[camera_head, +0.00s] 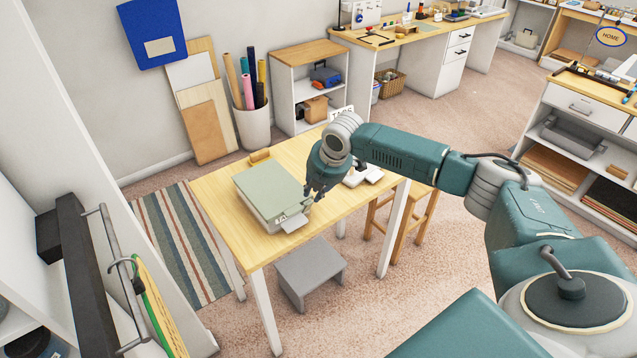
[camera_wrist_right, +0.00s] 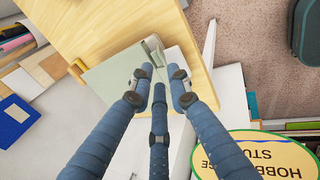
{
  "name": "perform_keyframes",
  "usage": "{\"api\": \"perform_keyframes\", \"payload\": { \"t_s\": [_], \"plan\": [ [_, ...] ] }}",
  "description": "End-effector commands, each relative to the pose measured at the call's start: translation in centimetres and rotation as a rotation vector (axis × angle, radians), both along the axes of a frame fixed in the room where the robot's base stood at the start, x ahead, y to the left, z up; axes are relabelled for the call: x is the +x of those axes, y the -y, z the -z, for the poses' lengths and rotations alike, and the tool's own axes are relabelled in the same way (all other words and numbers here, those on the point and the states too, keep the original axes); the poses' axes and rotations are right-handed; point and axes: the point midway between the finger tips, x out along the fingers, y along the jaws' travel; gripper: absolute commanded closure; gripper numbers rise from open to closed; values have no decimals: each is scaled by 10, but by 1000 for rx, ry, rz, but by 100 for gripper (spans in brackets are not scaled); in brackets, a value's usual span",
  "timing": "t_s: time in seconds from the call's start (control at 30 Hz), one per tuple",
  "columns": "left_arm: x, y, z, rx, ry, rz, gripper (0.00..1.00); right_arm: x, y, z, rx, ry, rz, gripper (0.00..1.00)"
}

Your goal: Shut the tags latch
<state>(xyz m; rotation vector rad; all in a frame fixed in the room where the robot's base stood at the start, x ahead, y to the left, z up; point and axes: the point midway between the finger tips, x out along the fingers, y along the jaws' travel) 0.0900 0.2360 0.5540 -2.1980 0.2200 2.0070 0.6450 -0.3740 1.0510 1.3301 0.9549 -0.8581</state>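A grey-green box (camera_head: 268,190) with a closed-looking flat lid lies on the wooden table (camera_head: 230,222). A pale latch-like flap (camera_head: 293,222) sticks out from its front edge, tilted outward. The box also shows in the right wrist view (camera_wrist_right: 112,68), with a pale raised piece (camera_wrist_right: 154,47) at its edge near my fingers. A "TAGS" sign (camera_head: 342,113) stands behind my arm, partly hidden. My right gripper (camera_head: 316,193) is over the box's right side, above and beside the flap. In the wrist view its fingers (camera_wrist_right: 159,78) are spread and empty. My left gripper is out of view.
Small pale items (camera_head: 362,176) lie on the table right of my gripper. A grey step stool (camera_head: 310,272) and a wooden stool (camera_head: 388,222) stand by the table. A bin of rolls (camera_head: 253,128) and shelves stand behind. The table's front left is clear.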

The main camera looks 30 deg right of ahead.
Motion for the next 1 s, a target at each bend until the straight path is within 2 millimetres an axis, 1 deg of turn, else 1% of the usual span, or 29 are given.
{"api": "perform_keyframes", "payload": {
  "t_s": [0.03, 0.1, 0.2, 0.3, 0.47, 0.77, 0.87, 0.93, 0.97, 1.0],
  "plan": [
    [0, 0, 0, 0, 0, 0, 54, -4, 1, -12, -1, 3, -2, 83],
    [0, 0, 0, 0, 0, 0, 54, -10, 1, -24, 1, 2, 0, 83],
    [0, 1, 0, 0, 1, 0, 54, -16, 1, -39, 0, 1, -1, 83],
    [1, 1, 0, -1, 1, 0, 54, -20, 1, -49, 1, 0, -1, 83],
    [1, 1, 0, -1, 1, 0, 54, -24, 1, -56, 1, -1, 0, 83],
    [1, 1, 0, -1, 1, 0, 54, -22, 2, -57, 1, 6, 3, 83],
    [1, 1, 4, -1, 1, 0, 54, -3, 6, -64, -3, 81, 44, 83],
    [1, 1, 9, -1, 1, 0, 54, 26, 13, -79, 0, 208, 102, 83],
    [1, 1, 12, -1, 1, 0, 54, 41, 16, -90, 6, 279, 132, 83],
    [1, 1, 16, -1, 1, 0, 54, 63, 19, -108, 18, 390, 169, 83]
  ]
}}
